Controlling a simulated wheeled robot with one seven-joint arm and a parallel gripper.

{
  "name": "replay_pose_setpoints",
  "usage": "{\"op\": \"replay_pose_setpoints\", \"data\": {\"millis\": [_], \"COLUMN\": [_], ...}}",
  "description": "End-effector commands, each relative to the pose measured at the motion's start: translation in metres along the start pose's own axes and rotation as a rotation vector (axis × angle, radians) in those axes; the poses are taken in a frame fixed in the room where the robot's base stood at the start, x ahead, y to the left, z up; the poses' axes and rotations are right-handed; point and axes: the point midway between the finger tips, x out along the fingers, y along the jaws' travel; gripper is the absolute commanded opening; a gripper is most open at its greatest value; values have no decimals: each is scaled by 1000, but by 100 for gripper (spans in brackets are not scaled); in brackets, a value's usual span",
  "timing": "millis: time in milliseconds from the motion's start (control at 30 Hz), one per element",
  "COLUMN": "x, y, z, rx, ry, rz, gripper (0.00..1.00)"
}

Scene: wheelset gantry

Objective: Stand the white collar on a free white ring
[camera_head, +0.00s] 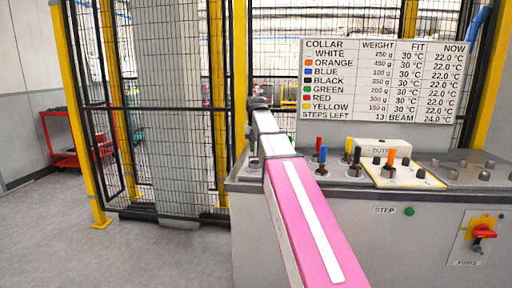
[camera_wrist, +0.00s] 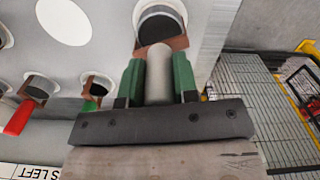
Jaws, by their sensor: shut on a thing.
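My gripper (camera_wrist: 158,82) has green fingers, shut on a pale grey-white upright post, which I take to be the white collar (camera_wrist: 159,72). Just beyond the post is a round, dark-centred piece (camera_wrist: 160,22) with a brown edge; I cannot tell whether the collar touches the surface. A plain white disc (camera_wrist: 63,20) lies on the pale surface to the left, with nothing on it; I cannot tell if it is a white ring. In the head view my arm hides the held collar and most of the gripper.
The grey console (camera_head: 300,195) carries red (camera_head: 319,144), blue (camera_head: 322,156), yellow (camera_head: 347,146) and black (camera_head: 356,157) posts close right of my arm. An orange post (camera_head: 390,158) stands on a cream plate (camera_head: 410,180). A mesh fence (camera_head: 170,110) rises behind.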

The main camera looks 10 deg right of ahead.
Motion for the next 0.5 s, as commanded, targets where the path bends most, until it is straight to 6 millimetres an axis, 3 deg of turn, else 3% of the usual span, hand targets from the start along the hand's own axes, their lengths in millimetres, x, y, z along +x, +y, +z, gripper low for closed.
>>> {"op": "replay_pose_setpoints", "data": {"millis": [500], "x": [11], "y": [0], "z": [0], "rx": [0], "ry": [0], "rz": [0], "gripper": [0]}}
